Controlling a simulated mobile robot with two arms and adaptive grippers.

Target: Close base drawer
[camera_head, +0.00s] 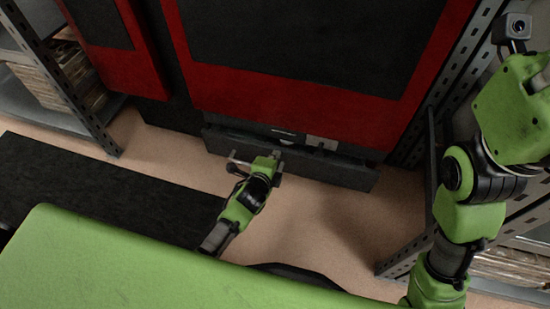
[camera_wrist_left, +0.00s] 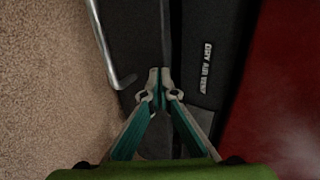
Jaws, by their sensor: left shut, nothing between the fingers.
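The base drawer (camera_head: 345,172) is a dark, wide front low under a red and black cabinet. It stands a little out from the cabinet, with a narrow dark gap behind its top edge. A pale metal bar handle (camera_wrist_left: 104,45) is on the drawer's front; in the wrist view it lies left of the fingers. My left gripper (camera_head: 277,154) is at the drawer front near the handle. Its fingertips (camera_wrist_left: 160,73) are together and empty, over the drawer's top edge; I cannot tell whether they touch it. My right arm shows at the right, but its gripper does not.
The red cabinet (camera_head: 370,112) rises behind the drawer, with another red unit (camera_head: 135,68) to its left. Metal shelving stands at both sides. A black mat (camera_head: 110,190) lies on the floor at left. The tan floor (camera_head: 330,225) before the drawer is mostly clear.

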